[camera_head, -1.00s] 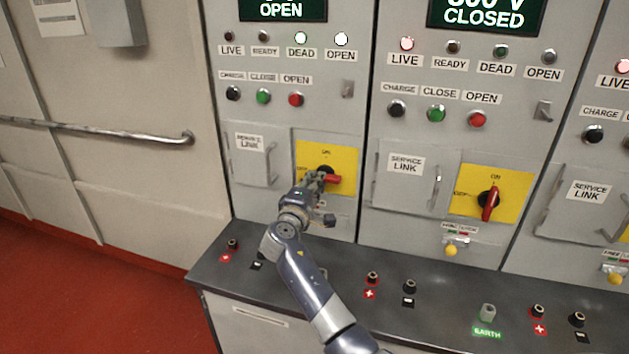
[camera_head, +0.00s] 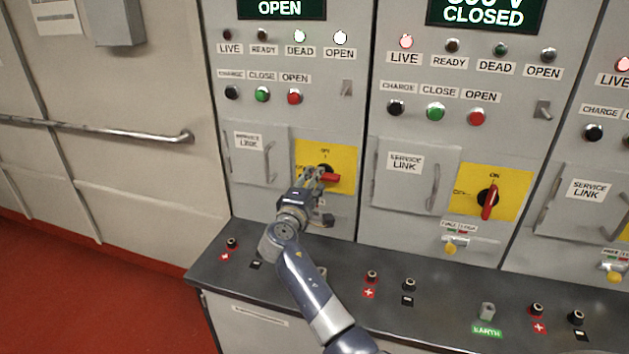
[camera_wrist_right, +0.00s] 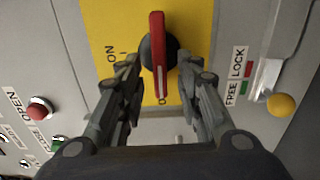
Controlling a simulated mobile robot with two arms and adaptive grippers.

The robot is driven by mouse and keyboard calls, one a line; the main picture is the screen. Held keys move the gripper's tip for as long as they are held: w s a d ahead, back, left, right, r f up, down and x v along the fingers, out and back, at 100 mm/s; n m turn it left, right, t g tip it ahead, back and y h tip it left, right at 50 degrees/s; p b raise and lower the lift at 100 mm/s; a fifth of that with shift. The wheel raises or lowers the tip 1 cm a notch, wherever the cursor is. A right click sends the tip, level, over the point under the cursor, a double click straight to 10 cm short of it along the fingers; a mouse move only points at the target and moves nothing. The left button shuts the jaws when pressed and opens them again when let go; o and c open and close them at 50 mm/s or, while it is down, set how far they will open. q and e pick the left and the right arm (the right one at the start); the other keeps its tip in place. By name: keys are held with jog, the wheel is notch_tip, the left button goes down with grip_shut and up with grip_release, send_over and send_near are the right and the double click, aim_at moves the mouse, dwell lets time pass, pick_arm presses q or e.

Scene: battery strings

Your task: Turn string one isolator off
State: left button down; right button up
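The string one isolator is a red handle (camera_head: 331,178) on a black hub over a yellow plate (camera_head: 343,159) in the left cabinet. The handle lies horizontal, in line with the side mark, not with ON at the top. In the right wrist view the red handle (camera_wrist_right: 157,50) lies between the fingertips of my right gripper (camera_wrist_right: 158,70), with a gap on each side. The gripper is open and partly hides the OFF mark. In the head view my right gripper (camera_head: 313,180) covers the hub and the plate's left part. My left gripper is not in view.
A second isolator (camera_head: 489,200) on the middle cabinet has its red handle upright towards ON. A key lock with a yellow knob (camera_wrist_right: 281,105) sits beside the plate. A dark ledge (camera_head: 345,291) with terminals runs below.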

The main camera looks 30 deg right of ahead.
jog(key=v, duration=1.1)
jog(key=shift+s+a+f, duration=0.1)
jog(key=shift+a, duration=0.05)
